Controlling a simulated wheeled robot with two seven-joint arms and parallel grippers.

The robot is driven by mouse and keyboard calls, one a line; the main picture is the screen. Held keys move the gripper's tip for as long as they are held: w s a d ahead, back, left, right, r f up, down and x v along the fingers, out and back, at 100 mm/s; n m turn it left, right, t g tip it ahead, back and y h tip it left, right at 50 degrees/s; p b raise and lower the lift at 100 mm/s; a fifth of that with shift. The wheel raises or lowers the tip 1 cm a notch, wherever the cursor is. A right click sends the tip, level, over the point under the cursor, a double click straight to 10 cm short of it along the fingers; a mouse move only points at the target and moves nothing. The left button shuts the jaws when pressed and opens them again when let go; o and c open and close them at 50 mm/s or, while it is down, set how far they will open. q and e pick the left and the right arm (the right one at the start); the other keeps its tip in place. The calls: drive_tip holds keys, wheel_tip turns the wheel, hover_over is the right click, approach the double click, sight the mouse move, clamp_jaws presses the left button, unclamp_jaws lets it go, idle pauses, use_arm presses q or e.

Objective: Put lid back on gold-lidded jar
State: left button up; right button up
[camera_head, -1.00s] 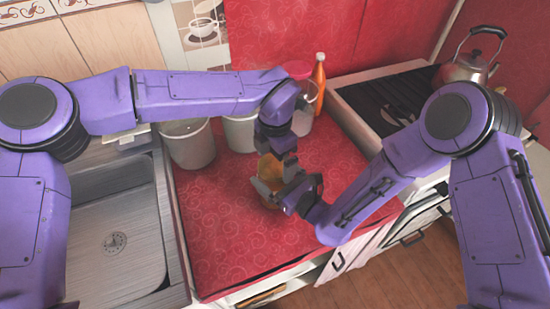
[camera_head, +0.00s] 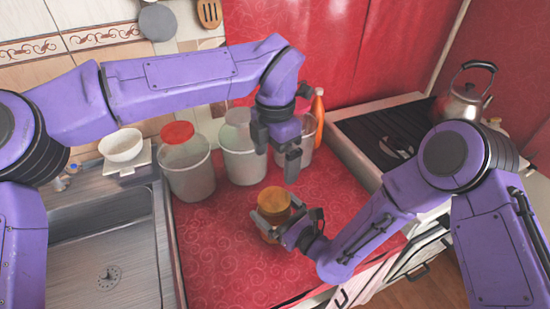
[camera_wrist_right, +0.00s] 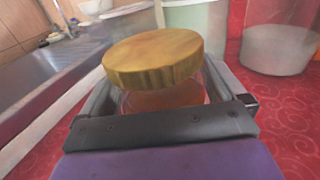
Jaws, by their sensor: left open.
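The jar is a small clear container with orange-brown contents (camera_wrist_right: 165,99), standing on the red counter. Its round gold lid (camera_head: 274,199) is over the jar's mouth; in the right wrist view the lid (camera_wrist_right: 153,58) looks slightly tilted, and I cannot tell whether it is fully seated. My right gripper (camera_head: 270,222) has its fingers on both sides of the jar below the lid and appears shut on it. My left gripper (camera_head: 281,157) is open and empty, above and behind the lid, apart from it. Much of the jar is hidden by the right gripper.
Several pale bins (camera_head: 187,178) line the back of the red counter (camera_head: 225,250), near a red-lidded container (camera_head: 178,133) and an orange bottle (camera_head: 318,105). The sink (camera_head: 105,260) is left; the stove (camera_head: 365,125) and kettle (camera_head: 465,100) are right. The front-left counter is clear.

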drive_tip(key=shift+d, duration=0.1)
drive_tip(key=shift+s+d+f, duration=0.1)
drive_tip(key=shift+s+d, duration=0.15)
drive_tip(key=shift+s, duration=0.05)
drive_tip(key=b+v, duration=0.3)
drive_tip(key=v, duration=0.6)
drive_tip(key=shift+s+d, duration=0.2)
drive_tip(key=shift+s, duration=0.05)
